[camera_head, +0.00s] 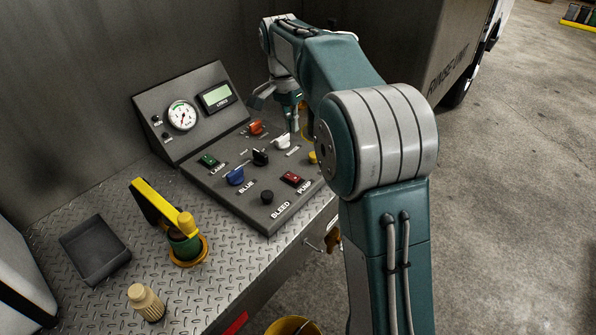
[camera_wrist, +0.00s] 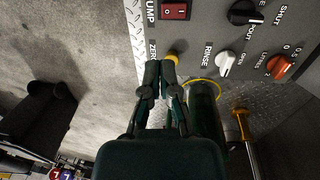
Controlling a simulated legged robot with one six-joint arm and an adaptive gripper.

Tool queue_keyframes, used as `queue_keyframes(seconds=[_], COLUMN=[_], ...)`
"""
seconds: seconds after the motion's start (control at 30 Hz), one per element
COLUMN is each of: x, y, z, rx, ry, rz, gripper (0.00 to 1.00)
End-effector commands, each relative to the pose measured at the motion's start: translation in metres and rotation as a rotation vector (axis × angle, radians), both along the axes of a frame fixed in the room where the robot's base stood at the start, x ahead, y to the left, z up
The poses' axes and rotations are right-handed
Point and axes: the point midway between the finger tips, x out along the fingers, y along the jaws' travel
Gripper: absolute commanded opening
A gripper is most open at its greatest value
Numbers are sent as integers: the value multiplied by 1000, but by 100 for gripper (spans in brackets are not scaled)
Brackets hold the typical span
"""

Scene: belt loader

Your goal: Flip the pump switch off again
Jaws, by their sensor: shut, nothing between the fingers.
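The pump switch (camera_head: 292,179) is a red rocker in a dark frame near the front right of the sloped control panel (camera_head: 222,187), beside the PUMP label. The red rocker also shows at the top of the wrist view (camera_wrist: 175,10). I cannot tell which way it is tipped. My gripper (camera_wrist: 160,68) is shut and empty. In the wrist view its fingertips appear below the pump switch, close to the yellow ZERO button (camera_wrist: 172,57); I cannot tell whether they touch it.
A white RINSE knob (camera_wrist: 226,62), a black knob (camera_wrist: 243,12) and an orange knob (camera_wrist: 279,66) are near my gripper. A yellow-handled valve (camera_head: 160,207) and grey tray (camera_head: 94,248) occupy the tread plate.

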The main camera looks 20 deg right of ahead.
Motion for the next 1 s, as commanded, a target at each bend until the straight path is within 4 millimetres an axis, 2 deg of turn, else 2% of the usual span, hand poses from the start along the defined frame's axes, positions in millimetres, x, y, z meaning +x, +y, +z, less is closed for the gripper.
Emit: queue_keyframes(seconds=[0.13, 0.57, 0.67, 1.0], x=[7, 6, 5, -3], y=[-1, -1, -2, -7], z=[-5, -11, -23, -85], rx=[-4, -5, -5, -5], ry=[13, 15, 16, 17], rz=[-25, -27, -27, -27], gripper=[0, 0, 0, 0])
